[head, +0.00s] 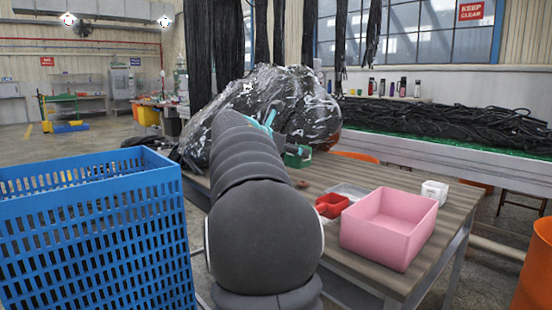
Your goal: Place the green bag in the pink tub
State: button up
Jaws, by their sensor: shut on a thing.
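The pink tub (372,238) stands on the right part of the wooden table, open at the top, and its visible inside is empty. My arm reaches forward from the bottom middle and hides most of my gripper (288,148). Only small teal and dark parts of the gripper show beyond the arm. A small dark green thing, which looks like the green bag (298,157), is at the gripper's end, over the far left part of the table. My gripper is shut on it, though the fingers' contact is mostly hidden. The bag is well left of and beyond the tub.
A small red tub (332,205), a clear tray (348,190) and a white box (434,191) sit close to the pink tub. A large plastic-wrapped dark bundle (315,105) rises behind the gripper. A blue crate (95,235) stands left; an orange bin (537,270) stands right.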

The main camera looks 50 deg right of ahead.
aim_at(399, 227)
jog(key=k, duration=2)
